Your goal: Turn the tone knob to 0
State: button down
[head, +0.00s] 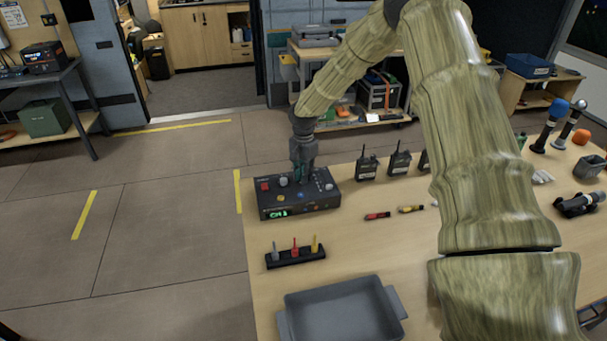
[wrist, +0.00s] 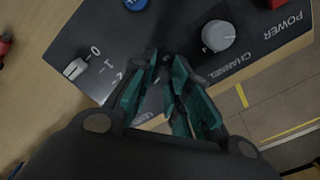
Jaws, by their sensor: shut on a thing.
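The black control box (head: 332,201) stands on the table's left part, with a green-lit display on its front. My gripper (head: 303,178) points down onto its top. In the wrist view, the teal fingers (wrist: 165,72) are closed together over the panel, on a small knob that they mostly hide. I take it for the tone knob, but its label and pointer cannot be read. A grey-white knob (wrist: 217,36) marked CHANNEL stands beside the fingers, apart from them. A white knob or lever (wrist: 74,69) sits on the other side, near the marks 0, 1 and 2.
A red POWER button (head: 265,186) and a blue button (wrist: 136,4) are also on the box. A rack (head: 296,258) with three upright coloured pieces and a grey tray (head: 342,285) lie in front. Black radios (head: 367,167) stand to the right.

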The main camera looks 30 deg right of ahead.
jog(key=n, duration=0.7)
jog(key=shift+n+p, duration=0.3)
jog(key=shift+p, duration=0.05)
jog(key=n, duration=0.3)
jog(key=shift+n, duration=0.3)
jog(key=shift+w+n, duration=0.1)
jog(key=shift+n, duration=1.6)
jog(key=c, duration=1.3)
grip_release()
